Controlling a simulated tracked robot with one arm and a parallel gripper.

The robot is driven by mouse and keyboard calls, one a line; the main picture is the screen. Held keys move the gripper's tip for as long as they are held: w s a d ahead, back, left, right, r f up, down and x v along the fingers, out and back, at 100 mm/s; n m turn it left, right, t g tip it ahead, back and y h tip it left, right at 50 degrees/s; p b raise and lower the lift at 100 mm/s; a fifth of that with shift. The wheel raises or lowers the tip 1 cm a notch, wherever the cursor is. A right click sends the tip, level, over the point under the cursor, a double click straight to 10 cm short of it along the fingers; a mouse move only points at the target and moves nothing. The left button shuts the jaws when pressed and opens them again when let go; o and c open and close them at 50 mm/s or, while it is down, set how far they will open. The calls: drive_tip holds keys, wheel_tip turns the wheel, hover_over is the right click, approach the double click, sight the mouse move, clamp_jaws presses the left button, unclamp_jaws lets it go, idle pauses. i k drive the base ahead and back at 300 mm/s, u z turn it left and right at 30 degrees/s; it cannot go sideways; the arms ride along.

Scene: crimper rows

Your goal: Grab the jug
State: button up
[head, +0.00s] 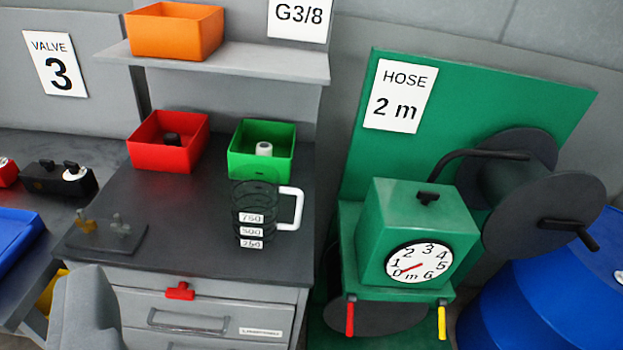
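The jug (256,216) stands upright on the dark top of a grey drawer cabinet. It is clear, with dark rings, white labels reading 750, 500 and 250, and a white handle (291,207) on its right side. It stands in front of the green bin. My gripper's fingers do not show in this view. A grey part at the lower left edge may be mine.
A red bin (169,141) and a green bin (262,150) stand behind the jug, each holding a small part. A green hose machine (417,235) stands right. The cabinet top (190,215) is bare left of the jug.

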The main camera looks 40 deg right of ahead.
sight(256, 189)
drive_tip(key=z, duration=0.4)
drive_tip(key=i, duration=0.85)
drive_tip(key=z, duration=0.55)
drive_tip(key=k, duration=0.75)
drive_tip(key=z, duration=0.2)
drive_tip(key=i, duration=0.75)
drive_tip(key=u, duration=0.1)
